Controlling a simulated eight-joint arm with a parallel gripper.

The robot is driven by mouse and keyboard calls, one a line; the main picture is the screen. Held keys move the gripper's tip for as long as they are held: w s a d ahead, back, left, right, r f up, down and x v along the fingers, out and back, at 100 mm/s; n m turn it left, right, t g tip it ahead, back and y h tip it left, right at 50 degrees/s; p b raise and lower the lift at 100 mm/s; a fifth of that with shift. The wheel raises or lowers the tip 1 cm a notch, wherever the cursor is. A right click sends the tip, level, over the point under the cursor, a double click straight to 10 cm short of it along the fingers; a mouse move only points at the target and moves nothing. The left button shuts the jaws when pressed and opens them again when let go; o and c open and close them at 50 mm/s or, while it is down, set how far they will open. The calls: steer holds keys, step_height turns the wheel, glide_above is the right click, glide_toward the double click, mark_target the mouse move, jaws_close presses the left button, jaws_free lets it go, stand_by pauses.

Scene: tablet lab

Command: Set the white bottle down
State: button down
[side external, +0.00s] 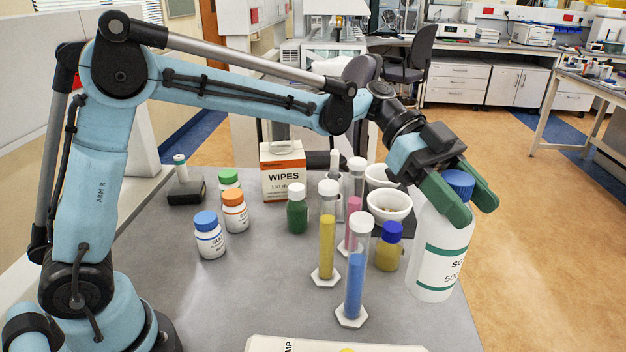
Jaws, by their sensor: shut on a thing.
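The white bottle (437,252) is large, with a blue cap and a label with green bands. It is at the right edge of the grey table (290,290), tilted a little, its top leaning right. My gripper (470,205) has green fingers and is shut on the top of the white bottle, around its cap and shoulder. The bottle's base is close to the table top; I cannot tell whether it touches.
Left of the bottle stand a small yellow jar with a blue cap (389,252), tall tubes with blue (354,285) and yellow (326,245) contents, and a white bowl (389,203). Small pill bottles (209,240) and a wipes box (283,172) are farther left. The front right table top is clear.

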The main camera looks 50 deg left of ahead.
mark_target(459, 263)
step_height(459, 263, down, 9)
steer(key=shift+r, duration=0.1)
stand_by(0.4)
steer(key=shift+c, duration=2.4)
jaws_free()
steer(key=shift+f, duration=0.25)
steer(key=shift+a+r, duration=0.1)
steer(key=shift+r, duration=0.15)
steer(key=v, duration=0.4)
steer(key=shift+a, duration=0.2)
steer(key=shift+a+r, duration=0.2)
steer(key=shift+r, duration=3.4)
